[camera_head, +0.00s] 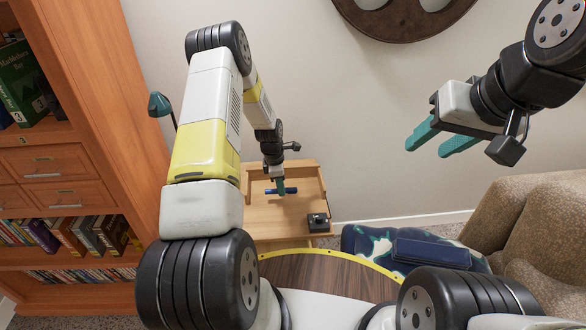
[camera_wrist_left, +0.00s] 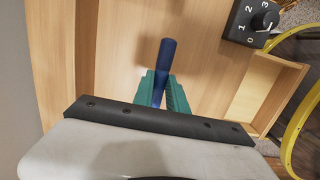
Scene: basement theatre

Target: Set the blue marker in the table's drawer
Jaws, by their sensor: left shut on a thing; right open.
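The blue marker (camera_wrist_left: 166,62) is held between the teal fingers of my left gripper (camera_wrist_left: 158,90). In the head view the left gripper (camera_head: 280,187) is over the small wooden table (camera_head: 262,219), with the blue marker (camera_head: 289,190) lying crosswise in its fingers. The table's drawer (camera_wrist_left: 268,90) appears pulled out at the right of the wrist view, its light wooden walls showing. I cannot tell whether the marker touches the wood below it. My right gripper (camera_head: 441,140) is open and empty, high at the right, away from the table.
A black dial box (camera_head: 318,222) sits on the table's right front corner; it also shows in the wrist view (camera_wrist_left: 252,22). A wooden bookcase (camera_head: 70,150) stands at the left, a brown armchair (camera_head: 530,215) and a blue patterned cushion (camera_head: 370,245) at the right.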

